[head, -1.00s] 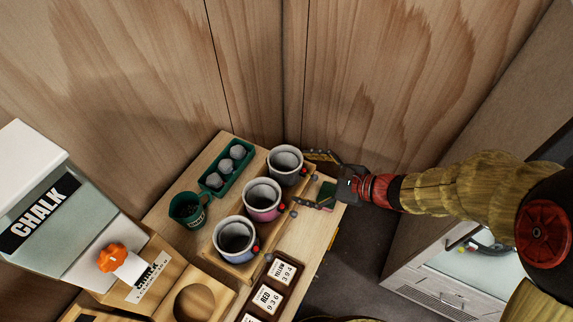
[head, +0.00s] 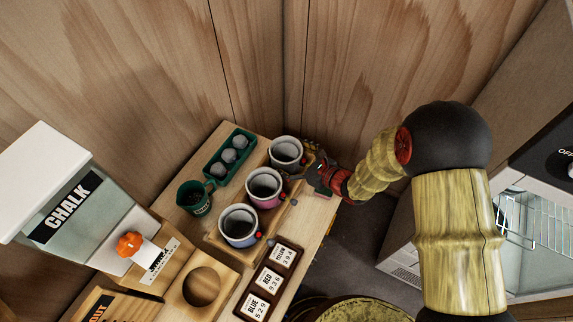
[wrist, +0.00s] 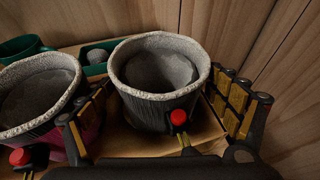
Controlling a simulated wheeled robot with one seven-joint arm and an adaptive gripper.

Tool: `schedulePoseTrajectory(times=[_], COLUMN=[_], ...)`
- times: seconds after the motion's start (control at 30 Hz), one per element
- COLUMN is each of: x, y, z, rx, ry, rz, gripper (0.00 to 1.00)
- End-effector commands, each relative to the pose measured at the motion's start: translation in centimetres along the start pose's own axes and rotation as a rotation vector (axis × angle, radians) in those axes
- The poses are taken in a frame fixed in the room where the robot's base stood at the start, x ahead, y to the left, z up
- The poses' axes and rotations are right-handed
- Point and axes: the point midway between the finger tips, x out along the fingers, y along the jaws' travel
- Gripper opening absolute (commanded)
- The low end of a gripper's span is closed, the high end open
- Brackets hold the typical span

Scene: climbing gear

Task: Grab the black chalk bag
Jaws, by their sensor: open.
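The black chalk bag (head: 286,152) is the rearmost of three bags in a row on a wooden tray (head: 270,222). It is upright, with a pale fuzzy rim and a red toggle. In the wrist view the bag (wrist: 158,112) stands in the middle, between my fingers. My gripper (head: 308,168) is open at the bag's right side in the head view. In the wrist view my gripper (wrist: 160,116) has one finger on each side of the bag. The left finger is between it and the pink bag (wrist: 85,140). I cannot tell whether either finger touches it.
The pink bag (head: 264,187) and a blue bag (head: 239,226) stand nearer in the same row. A green tray (head: 211,170) of grey balls and a green cup (head: 194,198) are to the left. The wooden wall (head: 350,60) is close behind.

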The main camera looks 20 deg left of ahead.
Motion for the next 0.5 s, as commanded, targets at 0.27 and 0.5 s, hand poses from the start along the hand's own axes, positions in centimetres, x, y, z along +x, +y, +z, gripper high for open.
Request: schedulePoseTrajectory(times=[0.27, 0.5], x=[1.44, 1.4], y=[0.0, -0.01], z=[0.04, 0.05], rx=[-0.001, -0.001], ry=[0.0, 0.0], rz=[0.0, 0.0], gripper=[0.89, 0.82])
